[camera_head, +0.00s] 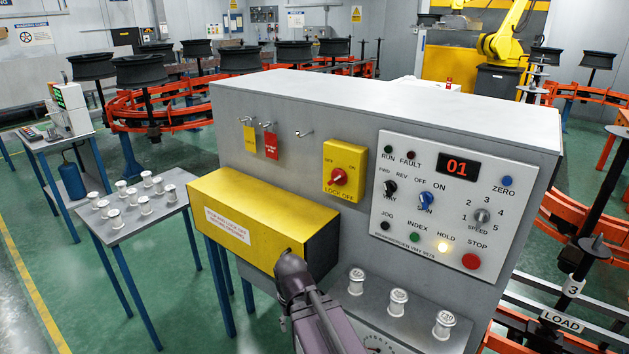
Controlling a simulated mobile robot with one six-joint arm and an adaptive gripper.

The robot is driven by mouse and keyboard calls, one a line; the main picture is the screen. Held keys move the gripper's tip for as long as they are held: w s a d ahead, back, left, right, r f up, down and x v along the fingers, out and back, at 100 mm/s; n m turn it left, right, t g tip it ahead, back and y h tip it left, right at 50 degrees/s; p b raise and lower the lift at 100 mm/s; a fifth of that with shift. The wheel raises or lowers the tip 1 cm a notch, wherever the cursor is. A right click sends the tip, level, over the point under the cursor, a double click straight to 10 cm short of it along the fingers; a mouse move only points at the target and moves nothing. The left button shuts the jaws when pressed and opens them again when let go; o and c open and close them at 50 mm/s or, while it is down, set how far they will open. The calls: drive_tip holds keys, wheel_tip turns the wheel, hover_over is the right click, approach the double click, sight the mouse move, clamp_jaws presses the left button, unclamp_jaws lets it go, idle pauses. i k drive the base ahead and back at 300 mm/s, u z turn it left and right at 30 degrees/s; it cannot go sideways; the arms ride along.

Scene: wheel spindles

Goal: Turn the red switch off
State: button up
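The red switch (338,177) is a rotary knob on a yellow plate (330,190) marked OFF, ON and LOCK OFF. The plate sits on the front of the grey machine cabinet. The knob seems to lean toward the ON side, but it is too small to be sure. The dark end of my arm shows at the bottom middle, in front of the yellow box, below and left of the switch and apart from it. I cannot make out any gripper fingers there. Nothing covers the switch.
A yellow box (235,205) juts from the cabinet left of the switch. Right of it is a control panel (400,165) with knobs, buttons and a lit HOLD lamp. Tags (271,146) hang on hooks. White spindles stand on the ledge (375,305) and left table (165,207).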

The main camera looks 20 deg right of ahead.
sight(339, 176)
drive_tip(key=u, duration=0.4)
drive_tip(key=k, duration=1.15)
drive_tip(key=z, duration=1)
drive_tip(key=i, duration=1)
drive_tip(key=z, duration=0.05)
